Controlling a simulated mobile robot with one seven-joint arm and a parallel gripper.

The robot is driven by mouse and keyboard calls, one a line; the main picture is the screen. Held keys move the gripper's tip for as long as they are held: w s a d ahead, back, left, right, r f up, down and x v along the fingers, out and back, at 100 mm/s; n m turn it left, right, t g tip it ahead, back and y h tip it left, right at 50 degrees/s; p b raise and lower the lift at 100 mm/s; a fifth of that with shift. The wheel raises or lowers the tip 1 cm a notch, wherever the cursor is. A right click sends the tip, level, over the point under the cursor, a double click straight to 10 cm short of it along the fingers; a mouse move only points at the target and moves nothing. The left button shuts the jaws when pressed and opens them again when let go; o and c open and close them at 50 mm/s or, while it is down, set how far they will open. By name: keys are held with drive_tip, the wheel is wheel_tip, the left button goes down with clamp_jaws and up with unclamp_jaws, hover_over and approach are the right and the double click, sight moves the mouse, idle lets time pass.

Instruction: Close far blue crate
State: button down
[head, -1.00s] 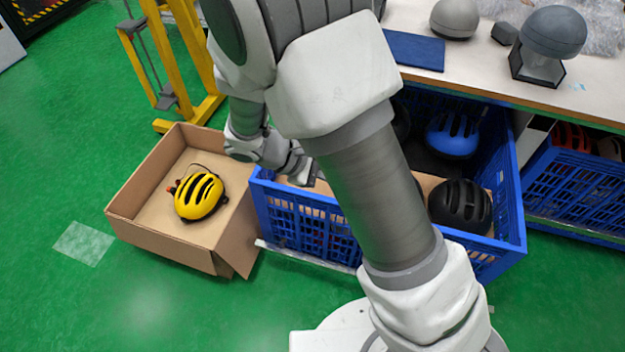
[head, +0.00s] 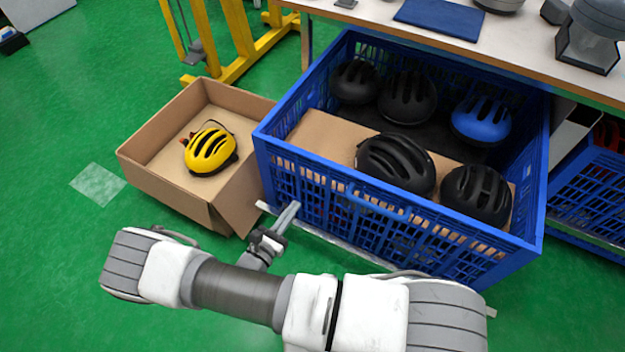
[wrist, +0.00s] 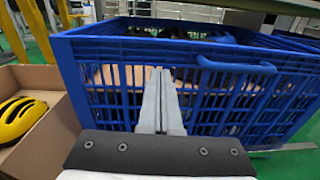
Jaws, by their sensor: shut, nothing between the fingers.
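A large blue crate (head: 400,225) is pulled out in front of the workbench, with its back part under the tabletop. It holds several black helmets and one blue helmet (head: 481,120), with a cardboard divider across it. My gripper (head: 289,212) is low in front of the crate's front wall, near its left end. In the wrist view my gripper (wrist: 158,80) has its fingers together, pointing at the slatted front wall (wrist: 215,105). The handle (wrist: 236,65) is up and to the right of the fingertips. I cannot tell whether the fingertips touch the wall.
An open cardboard box (head: 165,180) with a yellow helmet (head: 210,150) stands just left of the crate. A second blue crate (head: 590,195) sits under the workbench (head: 520,38) at right. A yellow stand (head: 240,60) is behind the box.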

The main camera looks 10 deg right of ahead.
drive_tip(key=b, duration=0.4)
approach(321, 167)
drive_tip(key=shift+n+t, duration=0.3)
drive_tip(key=x, duration=0.7)
drive_tip(key=shift+f, duration=0.25)
drive_tip(key=shift+d+p, duration=0.1)
drive_tip(key=shift+p, duration=0.2)
